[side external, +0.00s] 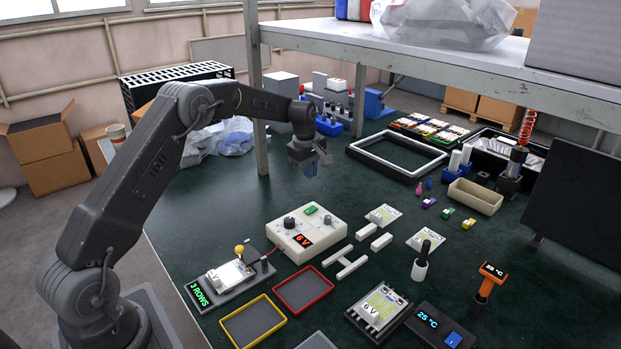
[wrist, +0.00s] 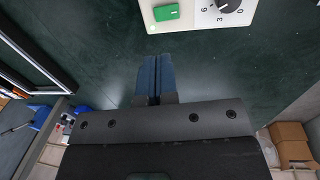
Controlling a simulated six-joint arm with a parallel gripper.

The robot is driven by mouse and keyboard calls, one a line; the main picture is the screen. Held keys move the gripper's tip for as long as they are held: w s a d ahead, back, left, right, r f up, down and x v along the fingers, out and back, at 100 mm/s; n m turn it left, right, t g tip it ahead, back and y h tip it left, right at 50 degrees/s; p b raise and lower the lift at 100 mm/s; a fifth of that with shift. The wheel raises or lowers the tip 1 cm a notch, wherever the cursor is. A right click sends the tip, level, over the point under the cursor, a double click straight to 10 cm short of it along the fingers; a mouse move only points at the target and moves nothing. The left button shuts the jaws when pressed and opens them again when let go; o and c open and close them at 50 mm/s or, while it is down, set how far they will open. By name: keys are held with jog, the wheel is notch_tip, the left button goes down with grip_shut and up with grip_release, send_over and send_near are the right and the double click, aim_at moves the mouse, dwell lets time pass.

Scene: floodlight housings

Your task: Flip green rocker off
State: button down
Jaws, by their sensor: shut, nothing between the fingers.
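The green rocker (side external: 310,210) sits on the top of a white power supply box (side external: 330,237), near its back edge. In the wrist view the green rocker (wrist: 166,12) shows at the top, on the edge of the white box (wrist: 205,20), beside a dark knob. I cannot tell which way the rocker is tilted. My gripper (side external: 311,170) hangs above the green table, behind the box and apart from it. In the wrist view its blue fingers (wrist: 154,78) are together with nothing between them, pointing toward the rocker.
The box also carries a dark knob (side external: 289,222), a second knob (side external: 328,219) and a red "6V" display (side external: 303,241). White bars lie at its right, and red (side external: 304,289) and yellow (side external: 253,321) trays lie in front. A shelf post (side external: 256,100) stands behind my gripper.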

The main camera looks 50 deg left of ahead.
aim_at(310, 211)
jog(key=f, duration=0.4)
jog(key=w+f, duration=0.1)
jog(key=f, duration=0.7)
jog(key=shift+w, duration=0.25)
jog(key=shift+f, duration=0.3)
jog(key=shift+s, duration=0.8)
jog(key=shift+r, duration=0.3)
notch_tip(310, 211, up, 14)
jog(key=s, duration=0.1)
jog(key=shift+s+f, duration=0.15)
jog(key=shift+s, duration=0.2)
